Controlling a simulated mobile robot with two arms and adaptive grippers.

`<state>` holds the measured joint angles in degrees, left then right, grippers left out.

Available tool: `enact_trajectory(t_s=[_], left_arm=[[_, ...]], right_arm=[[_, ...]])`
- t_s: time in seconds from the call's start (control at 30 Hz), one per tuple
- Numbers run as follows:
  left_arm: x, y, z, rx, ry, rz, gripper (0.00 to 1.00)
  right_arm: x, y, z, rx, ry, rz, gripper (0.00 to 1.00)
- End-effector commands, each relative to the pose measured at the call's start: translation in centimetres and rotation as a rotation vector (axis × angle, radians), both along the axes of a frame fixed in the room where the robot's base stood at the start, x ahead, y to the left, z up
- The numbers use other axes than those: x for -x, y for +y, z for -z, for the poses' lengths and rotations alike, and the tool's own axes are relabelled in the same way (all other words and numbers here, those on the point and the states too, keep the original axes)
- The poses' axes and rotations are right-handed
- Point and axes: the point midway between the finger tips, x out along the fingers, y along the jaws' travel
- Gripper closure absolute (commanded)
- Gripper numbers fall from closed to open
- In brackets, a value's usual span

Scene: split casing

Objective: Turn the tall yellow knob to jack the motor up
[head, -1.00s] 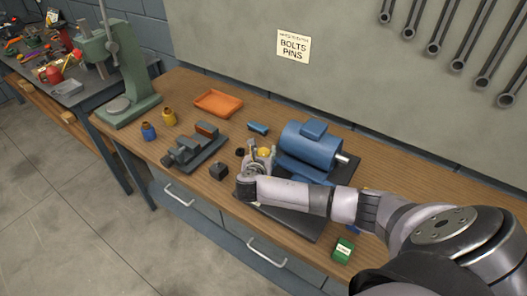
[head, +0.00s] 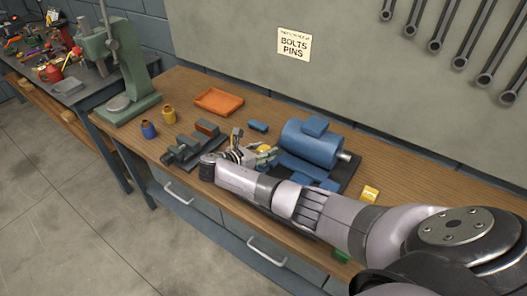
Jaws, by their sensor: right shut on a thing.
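The blue motor (head: 311,143) sits on a dark base plate (head: 352,178) on the workbench, its shaft end pointing right. A yellow knob (head: 264,148) shows at the motor's left end. My right gripper (head: 260,154) is shut on this knob, reaching it from the left with the wrist bent back. The fingers and my forearm hide the knob's lower part and the front of the base plate. My left gripper is not in view.
A vise (head: 184,151) stands left of my gripper. A yellow block (head: 370,193) lies right of the plate. A green drill press (head: 130,80) stands at the left end.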

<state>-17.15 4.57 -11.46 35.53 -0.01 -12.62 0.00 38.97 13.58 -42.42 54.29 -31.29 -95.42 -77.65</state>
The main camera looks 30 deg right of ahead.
Motion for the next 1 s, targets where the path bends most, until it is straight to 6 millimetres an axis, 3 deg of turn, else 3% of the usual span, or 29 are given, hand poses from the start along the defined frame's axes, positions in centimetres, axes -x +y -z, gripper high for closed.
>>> enact_trajectory(t_s=[0.03,0.37,0.4,0.67,1.0], left_arm=[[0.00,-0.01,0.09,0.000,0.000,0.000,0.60],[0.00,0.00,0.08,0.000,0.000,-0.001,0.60],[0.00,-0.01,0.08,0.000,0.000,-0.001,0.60],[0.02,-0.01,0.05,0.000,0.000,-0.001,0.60],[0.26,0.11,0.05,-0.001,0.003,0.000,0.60]], right_arm=[[0.38,0.23,0.75,-0.009,0.013,0.004,0.89],[0.43,0.22,0.81,-0.010,0.015,0.005,0.89],[0.43,0.21,0.79,-0.009,0.014,0.005,0.59],[0.24,0.10,0.44,-0.005,0.008,0.004,0.41],[0.16,0.22,0.19,-0.004,0.004,0.003,0.41]])
